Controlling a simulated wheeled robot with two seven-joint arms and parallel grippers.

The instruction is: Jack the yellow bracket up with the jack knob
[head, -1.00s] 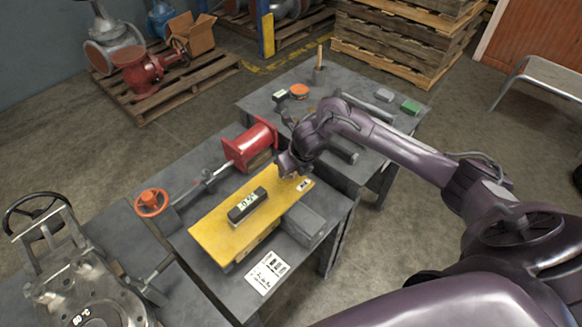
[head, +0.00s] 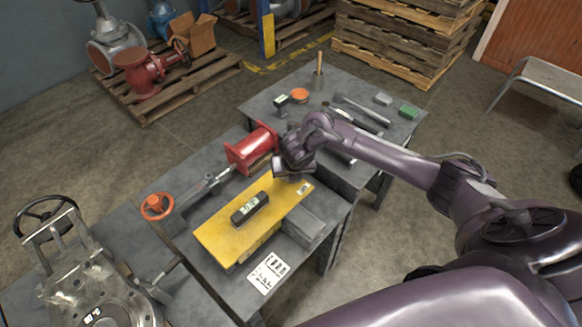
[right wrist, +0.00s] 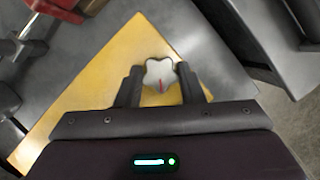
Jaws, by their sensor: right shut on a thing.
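The yellow bracket (head: 222,232) is a flat plate on the grey workbench in the head view. It also fills much of the right wrist view (right wrist: 95,75). A black digital level (head: 249,208) with a light display lies on it. The jack knob (right wrist: 161,74) is a light grey lobed knob with a red mark, at the bracket's far right corner. My right gripper (right wrist: 160,88) is shut on the knob, a finger on either side. In the head view my right gripper (head: 293,172) hides the knob. My left gripper is not in view.
A red flanged spool (head: 250,149) stands beside the bracket, joined to a shaft, with an orange handwheel (head: 156,206) further left. A grey block (head: 303,228) sits at the bracket's right edge. A printed sheet (head: 268,272) lies in front. A second table behind holds tools.

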